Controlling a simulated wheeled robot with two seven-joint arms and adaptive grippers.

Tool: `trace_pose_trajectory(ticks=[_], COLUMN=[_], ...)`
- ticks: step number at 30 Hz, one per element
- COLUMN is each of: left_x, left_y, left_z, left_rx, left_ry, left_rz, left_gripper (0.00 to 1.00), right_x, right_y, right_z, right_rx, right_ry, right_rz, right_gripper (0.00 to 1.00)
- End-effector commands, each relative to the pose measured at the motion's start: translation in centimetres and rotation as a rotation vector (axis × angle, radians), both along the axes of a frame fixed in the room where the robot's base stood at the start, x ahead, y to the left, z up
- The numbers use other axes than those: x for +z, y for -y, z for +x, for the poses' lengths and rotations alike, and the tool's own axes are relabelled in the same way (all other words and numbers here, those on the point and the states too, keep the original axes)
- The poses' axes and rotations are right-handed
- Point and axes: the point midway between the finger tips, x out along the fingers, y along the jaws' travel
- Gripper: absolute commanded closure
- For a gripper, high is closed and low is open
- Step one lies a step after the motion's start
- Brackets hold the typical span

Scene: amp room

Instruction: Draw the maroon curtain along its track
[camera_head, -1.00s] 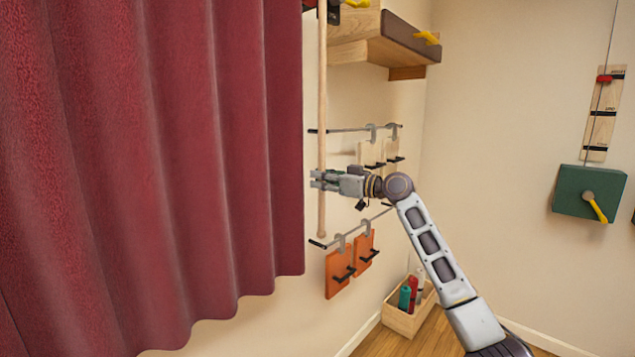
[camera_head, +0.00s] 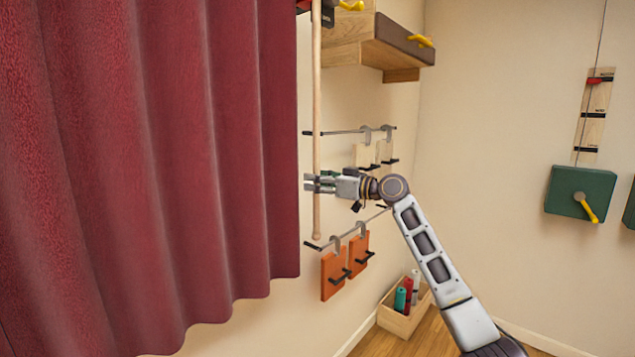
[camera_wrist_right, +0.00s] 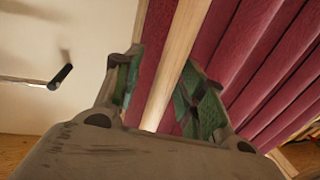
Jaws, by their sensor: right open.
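The maroon curtain (camera_head: 165,160) hangs in deep folds and fills the left of the head view. A wooden rod (camera_head: 317,110) hangs upright beside its right edge. My right gripper (camera_head: 311,183) is open at the lower part of the rod, with its fingertips at the rod. In the right wrist view, the rod (camera_wrist_right: 178,60) runs between the two open fingers (camera_wrist_right: 160,95), and the curtain (camera_wrist_right: 250,65) shows behind it. I cannot tell if either finger touches the rod. The curtain's track is out of view. My left gripper is not in view.
Orange boards (camera_head: 345,265) and pale boards (camera_head: 373,152) hang from wall rails close to my right gripper. A wooden shelf (camera_head: 375,45) juts out above. A wooden box with bottles (camera_head: 404,308) stands on the floor. A green box (camera_head: 581,192) is on the right wall.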

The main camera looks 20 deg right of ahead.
Motion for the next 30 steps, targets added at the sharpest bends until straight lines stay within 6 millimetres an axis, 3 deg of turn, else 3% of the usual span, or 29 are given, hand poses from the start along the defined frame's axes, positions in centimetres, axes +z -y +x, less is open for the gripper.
trace_pose_trajectory(ticks=[8, 30], left_x=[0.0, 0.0], left_y=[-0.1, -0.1], left_z=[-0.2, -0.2], left_rx=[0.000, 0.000], left_ry=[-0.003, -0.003], left_rz=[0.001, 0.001], left_gripper=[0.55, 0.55], right_x=[-0.1, -0.1], right_y=[1.4, 8.0], right_z=[-1.3, -7.8], right_rx=[-0.002, -0.004], right_ry=[-0.001, 0.000], right_rz=[-0.001, 0.000], right_gripper=[0.59, 0.59])
